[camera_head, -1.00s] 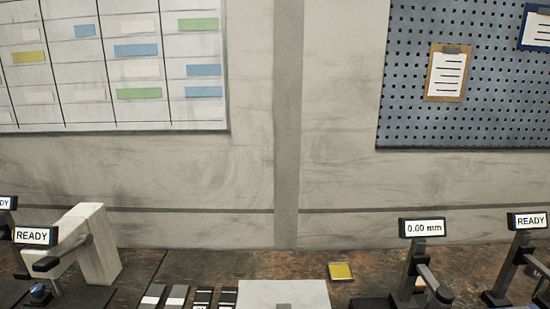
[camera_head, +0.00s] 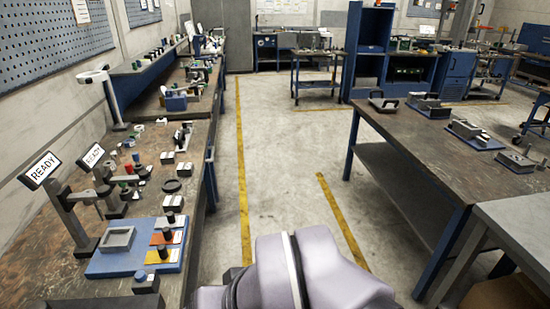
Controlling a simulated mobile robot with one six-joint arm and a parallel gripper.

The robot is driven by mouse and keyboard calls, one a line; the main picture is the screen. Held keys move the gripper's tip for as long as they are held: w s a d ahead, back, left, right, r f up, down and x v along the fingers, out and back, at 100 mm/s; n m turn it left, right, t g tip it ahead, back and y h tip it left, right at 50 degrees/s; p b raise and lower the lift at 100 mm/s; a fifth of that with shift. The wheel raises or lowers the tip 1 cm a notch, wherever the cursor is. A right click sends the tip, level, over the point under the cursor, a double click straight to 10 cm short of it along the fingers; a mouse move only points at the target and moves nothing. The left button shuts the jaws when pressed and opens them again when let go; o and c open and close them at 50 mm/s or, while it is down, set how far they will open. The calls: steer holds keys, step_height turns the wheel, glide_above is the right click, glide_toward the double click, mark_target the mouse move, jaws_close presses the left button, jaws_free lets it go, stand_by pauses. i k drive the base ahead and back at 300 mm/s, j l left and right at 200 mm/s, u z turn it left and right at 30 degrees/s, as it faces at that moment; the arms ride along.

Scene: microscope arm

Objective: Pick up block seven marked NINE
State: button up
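I cannot make out a block marked NINE in this view. Several small blocks and parts stand on the left bench (camera_head: 30,250), too small for me to read any marking. Part of my own arm, pale lilac with a white band, shows at the bottom middle. My gripper is not in view.
Two READY displays (camera_head: 40,170) stand on posts over the left bench. A white magnifier lamp (camera_head: 93,76) stands farther back. The right bench (camera_head: 420,135) carries several grey fixtures. The floor aisle (camera_head: 290,150) with yellow lines is clear between the benches.

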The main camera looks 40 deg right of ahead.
mark_target(183, 170)
steer(key=z, duration=0.3)
steer(key=i+l+u, duration=0.25)
steer(key=i, duration=0.3)
steer(key=i+l+u, duration=0.2)
steer(key=i+l, duration=0.25)
steer(key=i+l+u, duration=0.25)
steer(key=i+l, duration=0.25)
steer(key=i+l+u, duration=0.25)
steer(key=i+l, duration=0.25)
steer(key=i+l+u, duration=0.2)
steer(key=i+l, duration=0.2)
steer(key=l, duration=0.3)
